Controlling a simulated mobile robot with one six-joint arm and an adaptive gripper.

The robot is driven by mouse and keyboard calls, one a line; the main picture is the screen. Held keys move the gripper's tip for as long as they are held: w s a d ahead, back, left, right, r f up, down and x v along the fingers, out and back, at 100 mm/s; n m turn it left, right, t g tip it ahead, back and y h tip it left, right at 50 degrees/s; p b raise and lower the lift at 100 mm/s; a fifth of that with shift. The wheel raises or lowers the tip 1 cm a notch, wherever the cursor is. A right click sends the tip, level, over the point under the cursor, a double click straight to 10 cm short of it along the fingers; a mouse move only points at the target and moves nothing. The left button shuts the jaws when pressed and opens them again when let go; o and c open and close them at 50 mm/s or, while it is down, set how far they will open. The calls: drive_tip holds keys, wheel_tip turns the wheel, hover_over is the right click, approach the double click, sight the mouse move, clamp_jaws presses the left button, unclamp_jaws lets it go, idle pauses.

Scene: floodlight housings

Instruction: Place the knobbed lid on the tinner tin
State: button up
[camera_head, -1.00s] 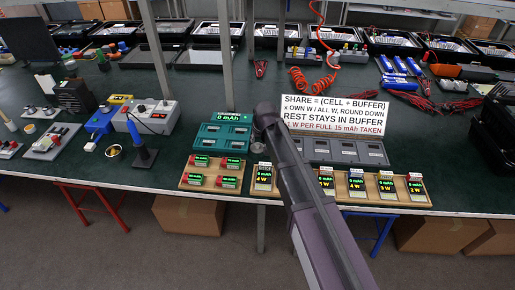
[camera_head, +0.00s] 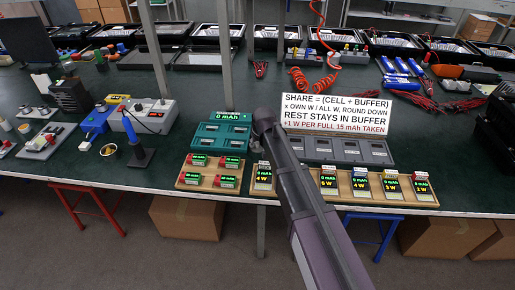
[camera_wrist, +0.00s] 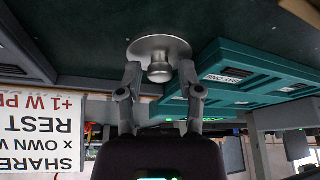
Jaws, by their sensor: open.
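The knobbed lid (camera_wrist: 160,52) is a round silver-grey metal disc with a rounded knob, seen in the wrist view against the dark green bench top. My gripper (camera_wrist: 160,73) has its two fingers apart, one on each side of the knob. I cannot tell whether either finger touches it. In the head view my arm hides the lid and the fingers. A small round brass-coloured open tin (camera_head: 108,150), which looks like the tinner tin, stands on the bench to the left, beside the blue soldering iron stand.
A teal tray (camera_wrist: 240,82) lies close beside the lid. A white sign (camera_head: 337,115) stands just right of my arm. Wooden boards with battery cells (camera_head: 211,174) line the front edge. A grey soldering station (camera_head: 145,115) stands behind the tin.

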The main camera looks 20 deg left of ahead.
sight(257, 143)
idle(0.3)
clamp_jaws()
drive_tip(key=shift+r, duration=0.25)
wheel_tip(257, 143, up, 10)
drive_tip(key=p, duration=1)
drive_tip(key=shift+f, duration=0.25)
idle(0.5)
